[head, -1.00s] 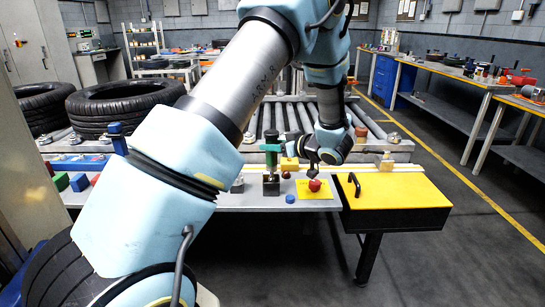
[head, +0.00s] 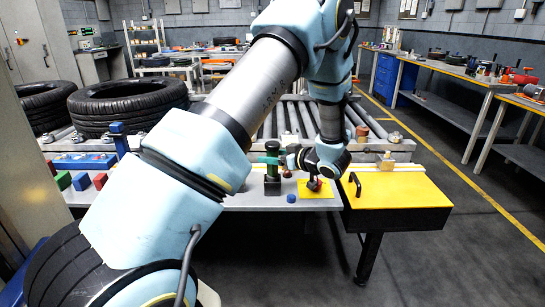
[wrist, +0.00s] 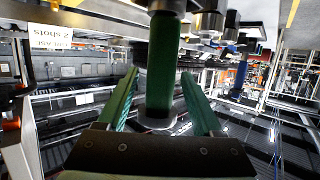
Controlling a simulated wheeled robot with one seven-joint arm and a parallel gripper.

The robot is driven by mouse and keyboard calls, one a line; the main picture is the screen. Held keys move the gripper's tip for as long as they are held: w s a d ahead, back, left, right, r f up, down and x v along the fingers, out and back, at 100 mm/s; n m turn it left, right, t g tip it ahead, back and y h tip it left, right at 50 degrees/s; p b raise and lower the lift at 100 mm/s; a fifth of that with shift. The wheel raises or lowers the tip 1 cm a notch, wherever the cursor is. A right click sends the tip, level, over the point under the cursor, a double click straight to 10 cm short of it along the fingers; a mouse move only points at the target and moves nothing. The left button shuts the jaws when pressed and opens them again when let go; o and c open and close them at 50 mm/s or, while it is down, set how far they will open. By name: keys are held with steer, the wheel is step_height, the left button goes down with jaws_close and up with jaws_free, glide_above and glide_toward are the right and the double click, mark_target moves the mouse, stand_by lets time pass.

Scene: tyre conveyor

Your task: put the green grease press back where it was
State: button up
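The green grease press (head: 272,171) stands upright on the grey table, its dark base resting on the top. My gripper (head: 275,159) reaches in from the right at the height of its green body, with one teal finger crossing in front of it. In the wrist view the press (wrist: 162,75) rises between the two green fingers of my gripper (wrist: 160,98). Gaps show between the fingers and the body, so the gripper looks open around it without clamping. The press's far side is hidden.
A yellow mat (head: 322,196) with a red-knobbed item (head: 314,184) lies just right, under my wrist. A blue cap (head: 291,199) sits near the table's front edge. Coloured blocks (head: 81,181) are at left. A yellow-topped cabinet (head: 400,190) stands right, rollers (head: 297,118) behind.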

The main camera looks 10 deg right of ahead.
steer(key=shift+r, duration=0.2)
steer(key=b+v, duration=0.2)
steer(key=v, duration=1)
steer(key=shift+b, duration=0.3)
